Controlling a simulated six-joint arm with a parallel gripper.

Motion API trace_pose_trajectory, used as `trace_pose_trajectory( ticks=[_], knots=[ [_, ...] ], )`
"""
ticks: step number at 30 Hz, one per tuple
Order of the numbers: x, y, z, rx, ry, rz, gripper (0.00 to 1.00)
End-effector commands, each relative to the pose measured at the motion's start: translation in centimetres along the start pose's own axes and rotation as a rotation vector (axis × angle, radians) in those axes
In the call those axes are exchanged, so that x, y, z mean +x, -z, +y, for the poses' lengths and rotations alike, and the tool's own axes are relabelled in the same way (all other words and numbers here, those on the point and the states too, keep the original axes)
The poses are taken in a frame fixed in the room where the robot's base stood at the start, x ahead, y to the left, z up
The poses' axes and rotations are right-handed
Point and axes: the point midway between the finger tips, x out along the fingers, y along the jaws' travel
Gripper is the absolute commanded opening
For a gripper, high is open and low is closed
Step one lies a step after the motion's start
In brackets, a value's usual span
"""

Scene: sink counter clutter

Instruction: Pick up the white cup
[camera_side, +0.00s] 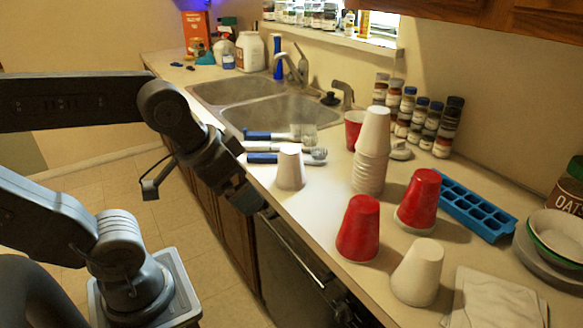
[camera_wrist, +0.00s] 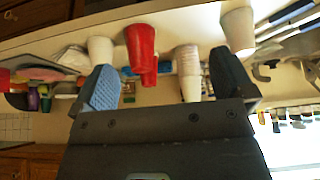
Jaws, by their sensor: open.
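Several white cups stand upside down on the counter. One lone white cup (camera_side: 291,167) is near the counter's front edge beside the brushes, and it seems to be the cup (camera_wrist: 237,30) at the upper right of the wrist view. Another white cup (camera_side: 417,272) stands at the near right and shows in the wrist view (camera_wrist: 100,50). A tall stack of white cups (camera_side: 371,150) is farther back. My gripper (camera_side: 243,175) is open and empty, left of the lone cup and apart from it. Both fingers show in the wrist view (camera_wrist: 165,82) with nothing held between them.
Red cups (camera_side: 358,228) (camera_side: 418,199) stand near the right-hand white cup. A blue ice tray (camera_side: 475,206), bowls (camera_side: 553,240) and a cloth (camera_side: 497,298) are at the right. Brushes (camera_side: 287,157) lie behind the lone cup, before the sink (camera_side: 270,113). Spice jars (camera_side: 428,122) line the wall.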

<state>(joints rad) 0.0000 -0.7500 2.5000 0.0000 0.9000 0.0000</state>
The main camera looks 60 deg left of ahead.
Motion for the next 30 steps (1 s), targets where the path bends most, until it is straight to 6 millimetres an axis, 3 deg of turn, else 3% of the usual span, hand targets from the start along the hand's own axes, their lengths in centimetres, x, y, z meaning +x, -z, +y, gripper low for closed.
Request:
trace_pose_trajectory(
  ticks=[17,23,30],
  knots=[
    [0.5,-0.2,-0.4,0.047,0.028,-0.022,0.97],
    [3.7,-1.2,-3.7,0.419,0.226,-0.186,0.97],
    [7.3,-0.1,-9.3,1.124,0.517,-0.459,0.97]
  ],
)
